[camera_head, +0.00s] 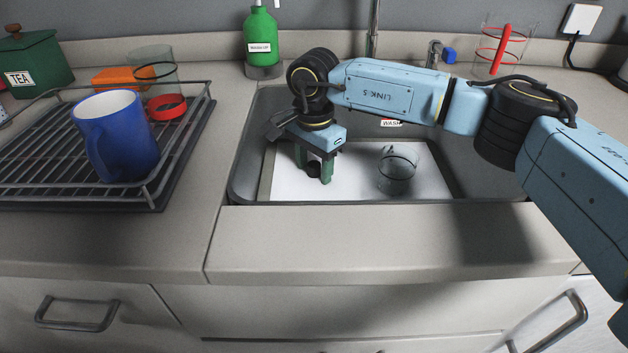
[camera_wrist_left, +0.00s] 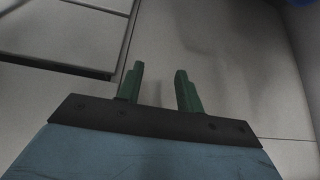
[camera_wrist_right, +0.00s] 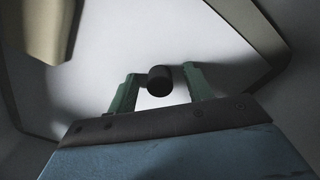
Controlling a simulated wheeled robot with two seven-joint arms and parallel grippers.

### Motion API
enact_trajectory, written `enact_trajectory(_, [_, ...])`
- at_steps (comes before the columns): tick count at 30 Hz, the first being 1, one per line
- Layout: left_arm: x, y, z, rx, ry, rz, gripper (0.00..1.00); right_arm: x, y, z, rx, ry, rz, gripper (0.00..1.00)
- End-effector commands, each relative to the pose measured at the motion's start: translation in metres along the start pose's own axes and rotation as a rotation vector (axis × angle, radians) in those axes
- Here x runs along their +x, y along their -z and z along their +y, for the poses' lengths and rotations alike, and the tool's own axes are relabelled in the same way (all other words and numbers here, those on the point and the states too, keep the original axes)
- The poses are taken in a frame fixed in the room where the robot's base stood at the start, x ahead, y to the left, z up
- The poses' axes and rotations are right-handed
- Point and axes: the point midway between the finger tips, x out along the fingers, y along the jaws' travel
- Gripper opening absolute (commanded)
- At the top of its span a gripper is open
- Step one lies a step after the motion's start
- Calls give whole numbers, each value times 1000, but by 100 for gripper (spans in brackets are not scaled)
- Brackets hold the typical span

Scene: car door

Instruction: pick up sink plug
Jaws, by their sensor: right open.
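The sink plug (camera_head: 314,171) is a small black cylinder, low in the sink over the white bottom. It also shows in the right wrist view (camera_wrist_right: 160,81), near the fingertips and between them. My right gripper (camera_head: 313,167) points down into the sink with its green fingers on either side of the plug. The right wrist view shows these fingers (camera_wrist_right: 161,80) apart; whether either one touches the plug, I cannot tell. My left gripper (camera_wrist_left: 158,75) shows only in its own wrist view, with its fingers apart and nothing between them, above a pale surface.
A clear glass (camera_head: 397,172) stands in the sink (camera_head: 245,150) to the right of my right gripper. A green bottle (camera_head: 261,40) stands behind the sink. On the left, a drying rack (camera_head: 50,190) holds a blue mug (camera_head: 118,140). The front counter (camera_head: 380,235) is clear.

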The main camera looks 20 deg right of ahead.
Motion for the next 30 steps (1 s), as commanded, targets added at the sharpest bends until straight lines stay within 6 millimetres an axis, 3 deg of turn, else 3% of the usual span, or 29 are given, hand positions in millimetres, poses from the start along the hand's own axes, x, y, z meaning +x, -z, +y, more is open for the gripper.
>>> enact_trajectory(11, [1, 10, 2, 2, -4, 53, 36, 6, 0, 0, 0, 1, 0, 51])
enact_trajectory(22, [1, 10, 2, 2, -4, 52, 36, 5, 0, 0, 0, 1, 0, 3])
enact_trajectory(30, [1, 10, 2, 2, -3, 49, 36, 3, 0, 0, 0, 1, 0, 2])
